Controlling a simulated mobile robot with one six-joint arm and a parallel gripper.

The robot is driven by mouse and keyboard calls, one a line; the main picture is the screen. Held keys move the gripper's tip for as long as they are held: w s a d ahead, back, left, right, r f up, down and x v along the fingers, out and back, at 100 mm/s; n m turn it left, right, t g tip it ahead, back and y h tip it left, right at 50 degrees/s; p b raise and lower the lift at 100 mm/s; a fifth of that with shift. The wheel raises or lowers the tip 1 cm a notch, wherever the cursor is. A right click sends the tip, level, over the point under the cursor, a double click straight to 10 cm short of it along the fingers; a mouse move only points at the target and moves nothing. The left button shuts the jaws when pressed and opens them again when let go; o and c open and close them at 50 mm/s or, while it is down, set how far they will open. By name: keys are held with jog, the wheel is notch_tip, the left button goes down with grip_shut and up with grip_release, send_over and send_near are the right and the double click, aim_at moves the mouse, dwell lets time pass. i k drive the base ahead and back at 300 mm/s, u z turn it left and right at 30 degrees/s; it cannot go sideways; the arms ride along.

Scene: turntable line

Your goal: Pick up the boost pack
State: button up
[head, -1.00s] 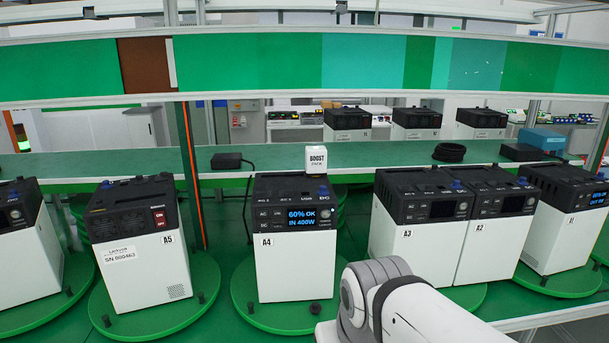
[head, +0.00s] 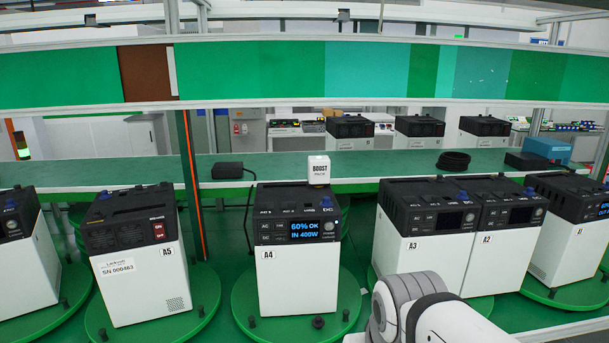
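The boost pack (head: 319,170) is a small white box with dark "BOOST PACK" lettering. It shows upright just above the top of the power station A4 (head: 296,278), towards its right side; I cannot tell whether it rests on A4 or on the shelf edge behind. A4 is white with a black top and a lit screen reading "60% OK IN 400W". It stands on a round green turntable (head: 245,318). A white and grey link of my arm shows at the bottom right of centre. My gripper is out of the picture.
Power stations A5 (head: 140,282), A3 (head: 420,257) and A2 (head: 490,256) stand on either side of A4. Behind runs a green shelf (head: 385,168) with a black adapter (head: 228,170), a coiled cable (head: 453,160) and a blue box (head: 548,149). A green panel beam (head: 250,75) crosses above.

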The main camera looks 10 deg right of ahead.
aim_at(318, 166)
jog(key=i, duration=0.9)
